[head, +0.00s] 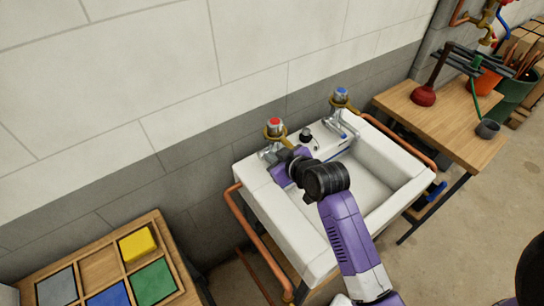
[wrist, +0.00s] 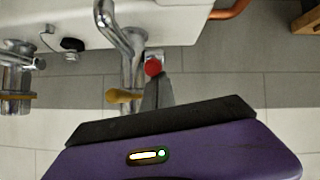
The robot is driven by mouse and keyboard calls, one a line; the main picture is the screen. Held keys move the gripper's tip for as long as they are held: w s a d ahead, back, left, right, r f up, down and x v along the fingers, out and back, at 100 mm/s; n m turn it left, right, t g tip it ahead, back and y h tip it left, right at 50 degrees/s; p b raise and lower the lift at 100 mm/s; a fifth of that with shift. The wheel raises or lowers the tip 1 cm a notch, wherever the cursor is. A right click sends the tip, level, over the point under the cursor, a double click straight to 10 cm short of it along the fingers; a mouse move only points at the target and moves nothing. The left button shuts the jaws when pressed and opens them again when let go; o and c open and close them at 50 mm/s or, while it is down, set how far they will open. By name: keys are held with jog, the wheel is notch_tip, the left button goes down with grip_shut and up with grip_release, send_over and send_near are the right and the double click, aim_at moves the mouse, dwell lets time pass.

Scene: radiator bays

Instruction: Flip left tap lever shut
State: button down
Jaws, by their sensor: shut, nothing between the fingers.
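The left tap (head: 274,128) has a red cap and a brass collar and stands on the back left of the white sink (head: 250,186). In the wrist view its chrome spout (wrist: 122,42), brass collar (wrist: 122,96) and red cap (wrist: 153,67) show. I cannot make out its lever or the lever's angle. My gripper (wrist: 156,80) is shut and empty, its fingertips close to the red cap; I cannot tell if they touch. In the head view my wrist hides the fingertips and part of the tap's base. The right tap (head: 341,96) has a blue cap.
A small black knob (head: 306,134) sits between the taps. Copper pipes (head: 252,235) run around the sink. A wooden table (head: 440,120) with a red plunger (head: 424,95) stands to the right, a wooden tray (head: 98,268) with coloured squares at lower left. The wall is close behind.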

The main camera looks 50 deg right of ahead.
jog(key=shift+s+f+t+b, duration=0.15)
jog(key=shift+f+t+b, duration=0.1)
jog(key=shift+t+b, duration=0.25)
jog(key=shift+f+b, duration=0.15)
jog(key=shift+b, duration=0.45)
jog(key=b, duration=0.1)
jog(key=s+f+b, duration=0.1)
jog(key=shift+a+f+b, duration=0.15)
jog(key=shift+a+b, duration=0.05)
jog(key=shift+b, duration=0.2)
jog(key=b, duration=0.1)
jog(key=f+t+b, duration=0.1)
jog(key=b, duration=0.1)
jog(key=shift+s+h, duration=0.25)
jog(key=shift+h, duration=0.15)
jog(key=shift+a+f, duration=0.1)
jog(key=shift+f, duration=0.05)
jog(key=shift+s+f, duration=0.2)
jog(key=shift+f, duration=0.1)
